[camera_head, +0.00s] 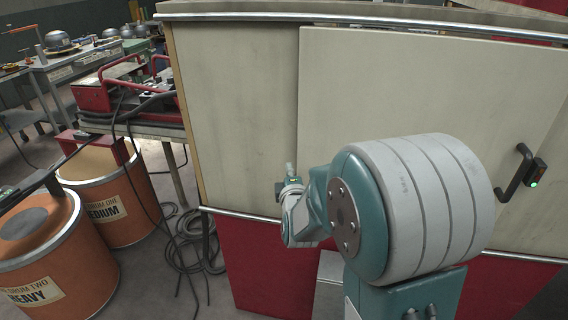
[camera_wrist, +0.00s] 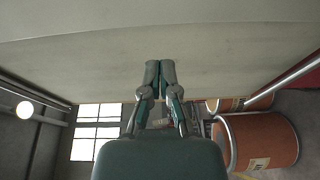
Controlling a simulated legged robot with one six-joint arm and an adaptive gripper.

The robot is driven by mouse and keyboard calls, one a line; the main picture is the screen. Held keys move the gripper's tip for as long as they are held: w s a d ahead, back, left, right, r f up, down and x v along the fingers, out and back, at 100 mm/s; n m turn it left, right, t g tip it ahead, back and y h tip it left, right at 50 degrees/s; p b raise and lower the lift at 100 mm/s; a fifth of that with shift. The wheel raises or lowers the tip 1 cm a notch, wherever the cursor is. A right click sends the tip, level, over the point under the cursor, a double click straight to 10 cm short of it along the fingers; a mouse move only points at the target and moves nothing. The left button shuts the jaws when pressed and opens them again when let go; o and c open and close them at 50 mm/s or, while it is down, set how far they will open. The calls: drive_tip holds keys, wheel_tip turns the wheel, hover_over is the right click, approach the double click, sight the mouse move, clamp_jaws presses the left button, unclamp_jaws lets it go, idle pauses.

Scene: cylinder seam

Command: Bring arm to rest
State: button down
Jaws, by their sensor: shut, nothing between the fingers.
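My gripper (camera_wrist: 160,68) points at a pale cabinet panel in the wrist view, its two fingers together and empty. In the head view my gripper (camera_head: 289,169) shows small and partly hidden behind my own wrist, in front of the pale cabinet (camera_head: 245,100). My teal and grey arm fills the lower middle of the head view. I cannot tell the gap between the fingertips and the panel.
The cabinet has a black handle (camera_head: 515,173) with a green light at right and a red lower part (camera_head: 258,265). Two orange drums (camera_head: 50,255) stand at left. Cables (camera_head: 190,240) lie on the floor. A workbench with red equipment (camera_head: 95,97) stands behind.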

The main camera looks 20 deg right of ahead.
drive_tip(key=s+a+r+m+g+y, duration=0.2)
drive_tip(key=s+a+m+g+y, duration=0.35)
drive_tip(key=s+a, duration=0.65)
drive_tip(key=s+m+g, duration=0.6)
drive_tip(key=s+m, duration=0.3)
drive_tip(key=s, duration=0.7)
drive_tip(key=shift+a+r, duration=0.4)
drive_tip(key=shift+a, duration=0.05)
drive_tip(key=shift+s, duration=0.1)
